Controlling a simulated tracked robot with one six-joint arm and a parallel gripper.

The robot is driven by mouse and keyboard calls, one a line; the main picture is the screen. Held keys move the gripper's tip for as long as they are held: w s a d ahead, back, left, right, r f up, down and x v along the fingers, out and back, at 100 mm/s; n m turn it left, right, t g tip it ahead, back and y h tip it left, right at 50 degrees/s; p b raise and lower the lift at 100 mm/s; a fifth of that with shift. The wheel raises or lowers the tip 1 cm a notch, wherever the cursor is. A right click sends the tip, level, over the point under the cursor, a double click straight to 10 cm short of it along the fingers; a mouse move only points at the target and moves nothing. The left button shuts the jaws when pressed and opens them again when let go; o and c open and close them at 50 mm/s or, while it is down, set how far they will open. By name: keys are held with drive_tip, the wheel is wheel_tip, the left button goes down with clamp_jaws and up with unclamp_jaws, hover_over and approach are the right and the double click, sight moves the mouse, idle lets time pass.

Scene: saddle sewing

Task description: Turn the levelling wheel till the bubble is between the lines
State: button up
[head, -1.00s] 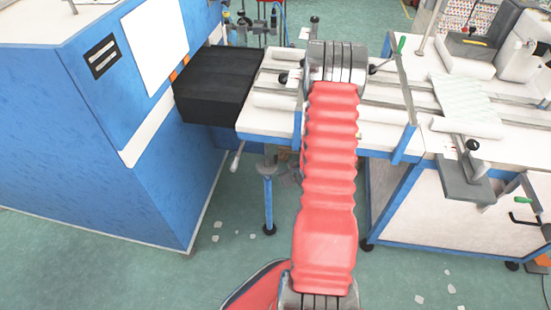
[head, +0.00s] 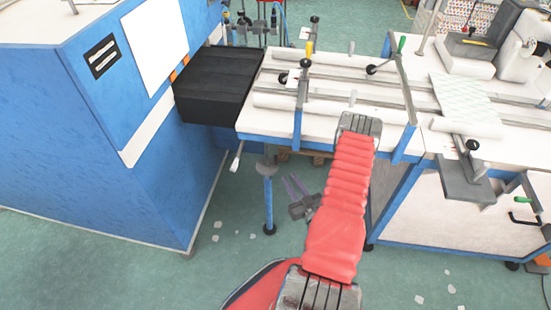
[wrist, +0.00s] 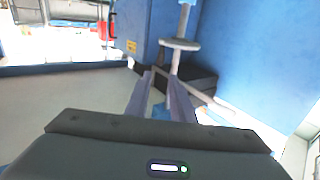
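A grey disc-shaped wheel (head: 268,168) sits around the blue table leg under the front left of the white-topped table. In the wrist view the pale wheel (wrist: 180,45) is ahead of my fingers, around an upright post. My gripper (head: 291,182) is low beside that leg, to its right and below the table top, partly hidden by my red arm. In the wrist view its two fingers (wrist: 160,76) are apart with nothing between them. They point towards the post, below the wheel, and seem not to touch it. I cannot make out a bubble or its lines in either view.
The white table (head: 330,110) carries rails, clamps and small knobs. A black box-like part (head: 217,85) adjoins the blue cabinet (head: 120,150) on the left. A pale lever (head: 236,160) hangs near the leg. The green floor (head: 235,215) is open, with scattered scraps.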

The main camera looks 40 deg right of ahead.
sight(276, 159)
drive_tip(key=shift+w, duration=0.1)
drive_tip(key=x, duration=1.3)
drive_tip(key=shift+w, duration=0.35)
drive_tip(key=shift+c, duration=0.6)
drive_tip(key=shift+d, duration=0.1)
clamp_jaws()
drive_tip(key=shift+a, duration=0.25)
drive_tip(key=shift+d, duration=0.1)
